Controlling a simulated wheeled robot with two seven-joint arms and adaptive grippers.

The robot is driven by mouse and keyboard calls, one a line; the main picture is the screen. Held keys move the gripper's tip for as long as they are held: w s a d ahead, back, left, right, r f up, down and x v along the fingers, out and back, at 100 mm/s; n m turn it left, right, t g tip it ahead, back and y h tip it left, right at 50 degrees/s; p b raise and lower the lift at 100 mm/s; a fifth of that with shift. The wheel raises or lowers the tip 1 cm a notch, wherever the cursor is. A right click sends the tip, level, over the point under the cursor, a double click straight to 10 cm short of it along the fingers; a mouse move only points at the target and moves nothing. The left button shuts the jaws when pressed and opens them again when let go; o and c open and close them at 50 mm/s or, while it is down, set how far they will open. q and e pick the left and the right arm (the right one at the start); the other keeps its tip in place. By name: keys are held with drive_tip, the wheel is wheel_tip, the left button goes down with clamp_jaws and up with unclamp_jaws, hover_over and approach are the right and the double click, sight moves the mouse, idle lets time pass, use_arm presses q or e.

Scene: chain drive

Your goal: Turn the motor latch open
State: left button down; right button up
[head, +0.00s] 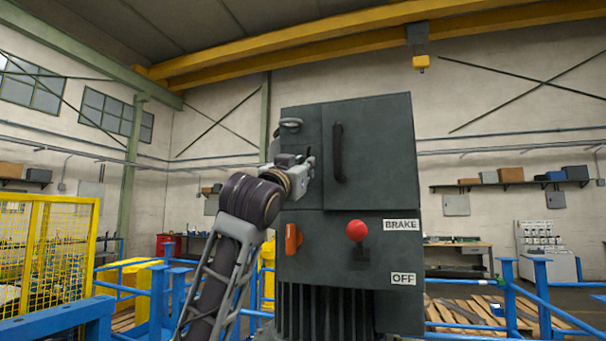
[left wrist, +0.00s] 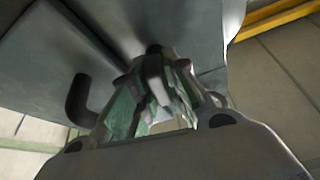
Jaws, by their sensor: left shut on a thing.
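The dark grey motor cabinet (head: 375,140) stands upright ahead of me, with a tall door and a narrow panel left of it. My left gripper (head: 311,166) is at the seam between panel and door, left of the black door handle (head: 338,153). In the left wrist view its fingers (left wrist: 165,80) are closed together against the cabinet face. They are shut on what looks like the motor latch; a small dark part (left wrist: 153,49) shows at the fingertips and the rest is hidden. How far it is turned I cannot tell. My right gripper is not in view.
Below my left gripper are an orange handle (head: 292,240) and a red-knobbed lever (head: 357,231), beside BRAKE and OFF labels. A grey handle (head: 290,125) sits above it. Blue rails (head: 510,290) and a yellow mesh fence (head: 42,250) stand around.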

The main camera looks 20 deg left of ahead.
use_arm(q)
drive_tip(key=shift+w+d+f+n+y, duration=0.1)
drive_tip(key=shift+f+n+y, duration=0.1)
drive_tip(key=shift+n+y, duration=0.9)
drive_tip(key=shift+n+h, duration=0.3)
drive_tip(key=shift+n, duration=0.2)
drive_tip(key=c, duration=1.4)
unclamp_jaws()
drive_tip(key=shift+r, duration=0.15)
drive_tip(key=shift+v, duration=6.1)
drive_tip(key=shift+w, duration=0.1)
